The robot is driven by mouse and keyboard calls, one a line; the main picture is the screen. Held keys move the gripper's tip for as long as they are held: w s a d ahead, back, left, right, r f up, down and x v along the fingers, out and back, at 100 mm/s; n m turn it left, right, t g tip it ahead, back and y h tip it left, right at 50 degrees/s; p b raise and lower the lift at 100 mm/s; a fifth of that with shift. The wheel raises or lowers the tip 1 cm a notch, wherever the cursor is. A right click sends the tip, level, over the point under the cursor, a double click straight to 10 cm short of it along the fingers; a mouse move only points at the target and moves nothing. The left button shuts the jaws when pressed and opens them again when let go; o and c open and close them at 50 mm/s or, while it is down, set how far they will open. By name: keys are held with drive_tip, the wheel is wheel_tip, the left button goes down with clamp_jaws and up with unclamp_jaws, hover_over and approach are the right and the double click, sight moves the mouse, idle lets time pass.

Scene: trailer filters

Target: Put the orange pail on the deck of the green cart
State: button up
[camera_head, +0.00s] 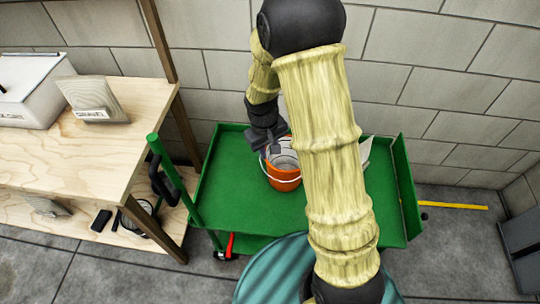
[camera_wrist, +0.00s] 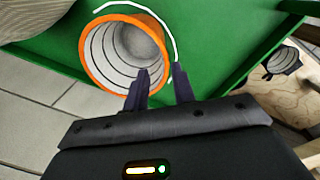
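The orange pail (camera_head: 284,184) stands on the deck of the green cart (camera_head: 235,200) in the head view, left of my yellow-sleeved arm. In the wrist view I look into the pail's ribbed grey inside past its orange rim (camera_wrist: 92,67); its white wire handle hangs at the rim's right side. My gripper (camera_wrist: 161,68) is at the pail's rim, with its two dark fingers apart. The left finger overlaps the pail's opening and the right finger is just outside the rim, near the handle. I see a gap between the fingers; whether either touches the pail is unclear.
A wooden bench (camera_head: 60,155) with a white box (camera_head: 28,88) stands left of the cart. The cart has a green upright post (camera_head: 172,183) at its left and a raised right end panel (camera_head: 405,190). A white object lies behind my arm. A teal round thing (camera_head: 268,275) is in front.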

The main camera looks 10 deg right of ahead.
drive_tip(key=shift+r, duration=0.7)
drive_tip(key=s+d+r+m+t+y, duration=0.1)
drive_tip(key=s+d+r+m+t, duration=0.1)
drive_tip(key=s+d+r, duration=0.3)
drive_tip(key=s+r+m, duration=0.1)
drive_tip(key=s+r, duration=0.3)
drive_tip(key=s, duration=0.3)
drive_tip(key=shift+s+r+m, duration=0.2)
drive_tip(key=shift+r+m, duration=0.1)
drive_tip(key=shift+m, duration=0.1)
